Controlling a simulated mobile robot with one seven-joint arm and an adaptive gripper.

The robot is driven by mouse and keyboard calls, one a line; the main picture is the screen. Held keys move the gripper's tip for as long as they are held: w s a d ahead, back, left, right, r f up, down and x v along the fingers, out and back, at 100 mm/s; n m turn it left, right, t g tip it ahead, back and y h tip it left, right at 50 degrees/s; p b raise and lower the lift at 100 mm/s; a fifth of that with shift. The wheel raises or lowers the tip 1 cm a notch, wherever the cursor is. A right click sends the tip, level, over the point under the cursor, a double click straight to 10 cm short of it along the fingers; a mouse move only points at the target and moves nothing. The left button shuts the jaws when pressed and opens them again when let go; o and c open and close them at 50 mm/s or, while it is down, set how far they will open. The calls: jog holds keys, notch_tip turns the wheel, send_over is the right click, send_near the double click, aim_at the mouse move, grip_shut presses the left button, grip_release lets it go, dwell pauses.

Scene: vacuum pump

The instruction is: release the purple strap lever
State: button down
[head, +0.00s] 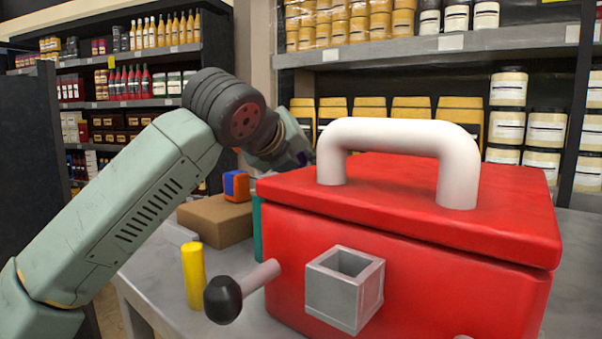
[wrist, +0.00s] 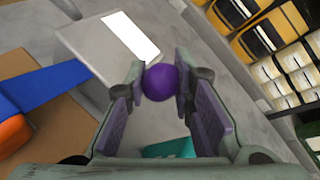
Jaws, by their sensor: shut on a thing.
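The purple strap lever shows in the wrist view as a round purple knob (wrist: 168,82) between the two finger pads. My gripper (wrist: 160,84) is shut on this knob. In the head view my gripper (head: 303,158) is at the far left side of the red pump body (head: 400,275), beyond its top edge. The rest of the lever is hidden there by the red body and my gripper. The red body has a white handle (head: 395,135) on top and a grey square socket (head: 345,290) on its front.
A black-knobbed rod (head: 223,300) sticks out to the left of the red body. A yellow cylinder (head: 193,275) and a brown box (head: 215,220) with a blue and orange item (head: 236,186) stand on the grey table. Stocked shelves (head: 450,45) stand behind.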

jog(key=shift+a, duration=0.1)
dwell(0.3)
jog(key=c, duration=1.3)
grip_release()
jog(key=v, duration=1.2)
jog(key=shift+s, duration=0.1)
